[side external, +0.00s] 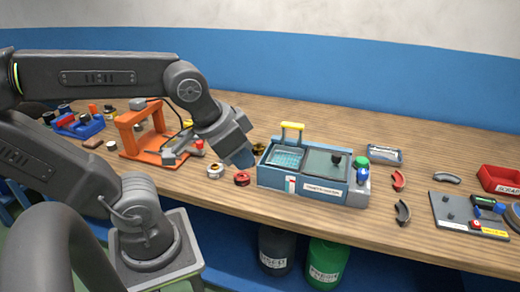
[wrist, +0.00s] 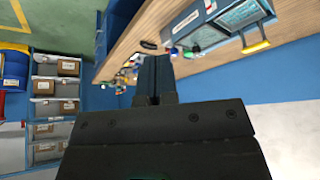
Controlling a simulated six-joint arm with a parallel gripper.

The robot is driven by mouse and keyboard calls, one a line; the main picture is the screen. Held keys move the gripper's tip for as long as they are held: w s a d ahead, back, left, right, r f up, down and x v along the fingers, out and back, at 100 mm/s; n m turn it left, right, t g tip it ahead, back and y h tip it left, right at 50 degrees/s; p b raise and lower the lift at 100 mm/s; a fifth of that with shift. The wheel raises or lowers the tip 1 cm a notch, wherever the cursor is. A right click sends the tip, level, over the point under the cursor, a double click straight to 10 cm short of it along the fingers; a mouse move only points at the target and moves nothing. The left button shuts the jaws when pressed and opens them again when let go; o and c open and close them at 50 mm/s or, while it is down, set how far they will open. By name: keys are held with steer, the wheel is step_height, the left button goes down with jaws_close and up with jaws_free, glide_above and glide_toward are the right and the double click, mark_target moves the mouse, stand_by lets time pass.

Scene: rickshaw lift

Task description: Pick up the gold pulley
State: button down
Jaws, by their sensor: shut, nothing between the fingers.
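A small gold, dark-centred round part (side external: 259,147), which looks like the gold pulley, lies on the bench just left of the blue parts washer. It is partly hidden, and I cannot make it out in the wrist view. My gripper (side external: 243,162) points down beside it, to its left in the side view, and looks apart from it. In the wrist view my gripper (wrist: 154,98) has its two dark fingers together with nothing between them. A pale metal round part (side external: 215,171) and a red round part (side external: 242,179) lie on the bench in front of my gripper.
The blue washer (side external: 330,190) with a yellow-handled basket (side external: 291,127) stands close to the right. An orange press (side external: 152,140) stands to the left. A blue wall (side external: 300,75) rises behind the bench. Curved parts, a grey board (side external: 465,215) and a red bin (side external: 500,180) are farther right.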

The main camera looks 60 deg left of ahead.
steer(key=c, duration=1.8)
jaws_free()
steer(key=shift+c, duration=0.2)
steer(key=o, duration=1.6)
steer(key=w+a+r+m+g, duration=0.1)
steer(key=w+a+r+m, duration=0.1)
steer(key=w+a+m, duration=0.35)
steer(key=m+g+y, duration=0.2)
steer(key=m+g, duration=0.3)
steer(key=m, duration=0.8)
glide_above(258, 147)
steer(key=f, duration=2.1)
steer(key=shift+w+d+f, duration=0.15)
steer(key=shift+d+f, duration=0.15)
steer(key=shift+d, duration=0.05)
steer(key=shift+t, duration=0.3)
steer(key=shift+a+f, duration=0.2)
steer(key=shift+f, duration=1.3)
steer(key=shift+a+f, duration=0.15)
steer(key=shift+f, duration=1.3)
